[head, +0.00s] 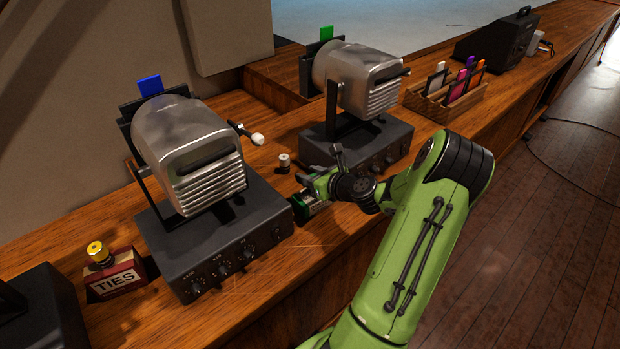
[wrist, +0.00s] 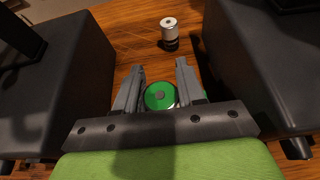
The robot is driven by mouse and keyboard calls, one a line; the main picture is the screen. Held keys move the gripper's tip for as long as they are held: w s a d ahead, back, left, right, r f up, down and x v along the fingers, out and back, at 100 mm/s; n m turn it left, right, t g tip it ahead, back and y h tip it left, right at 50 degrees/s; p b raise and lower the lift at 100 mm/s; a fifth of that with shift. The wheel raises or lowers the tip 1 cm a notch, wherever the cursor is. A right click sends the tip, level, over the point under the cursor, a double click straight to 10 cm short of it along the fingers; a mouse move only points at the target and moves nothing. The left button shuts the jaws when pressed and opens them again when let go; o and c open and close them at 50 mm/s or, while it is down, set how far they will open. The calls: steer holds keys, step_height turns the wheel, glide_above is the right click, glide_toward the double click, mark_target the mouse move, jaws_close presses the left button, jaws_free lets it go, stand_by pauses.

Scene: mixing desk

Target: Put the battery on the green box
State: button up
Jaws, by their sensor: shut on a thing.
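My gripper (head: 309,182) is low between the two dark consoles, at the desk's front edge. In the wrist view its two fingers (wrist: 158,90) are closed around a round green-topped piece with a grey centre, which looks like the end of a battery (wrist: 160,96). A dark green box (head: 306,208) shows just below my gripper in the head view, mostly hidden by it. A green sliver also shows beside the right finger in the wrist view. I cannot tell whether the battery touches the box.
A silver-and-black cylinder (head: 284,162) stands behind my gripper; it also shows in the wrist view (wrist: 170,34). Consoles with grey machines stand left (head: 215,250) and right (head: 365,140). A red TIES box (head: 118,278) with a gold-topped cylinder (head: 98,253) is far left.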

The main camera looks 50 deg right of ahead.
steer(key=o, duration=1.1)
steer(key=shift+o, duration=0.2)
